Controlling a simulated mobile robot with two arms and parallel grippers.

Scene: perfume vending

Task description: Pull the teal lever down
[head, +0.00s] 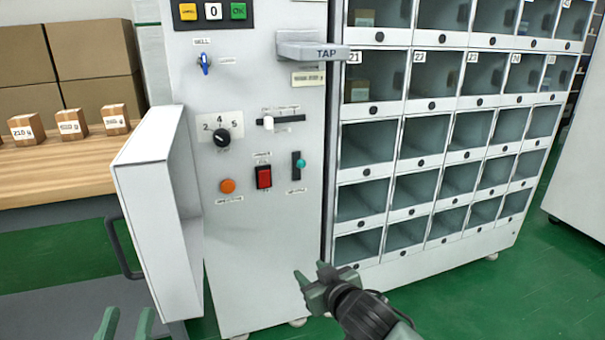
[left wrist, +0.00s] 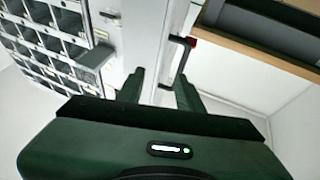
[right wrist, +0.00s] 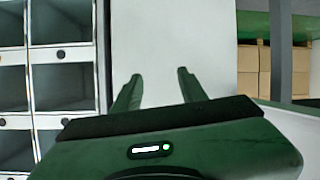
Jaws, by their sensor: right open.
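The teal lever (head: 300,163) is a small teal knob on a dark vertical slot, at the right side of the white control panel (head: 265,270). The knob sits around the middle of the slot. My right gripper (head: 310,268) is below the lever, near the panel's lower right, and does not touch it. Its fingers are apart and empty in the right wrist view (right wrist: 159,76), facing a plain white surface. My left gripper (head: 127,318) is at the bottom left, below the open white door. Its fingers are apart in the left wrist view (left wrist: 158,88). The lever is not identifiable in the wrist views.
Close to the lever are a red switch (head: 264,177), an orange button (head: 227,186), a white slider (head: 268,122) and a black dial (head: 222,138). A grey TAP ledge (head: 312,51) juts out above. An open white door (head: 160,215) stands left; glass compartments (head: 368,142) stand right.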

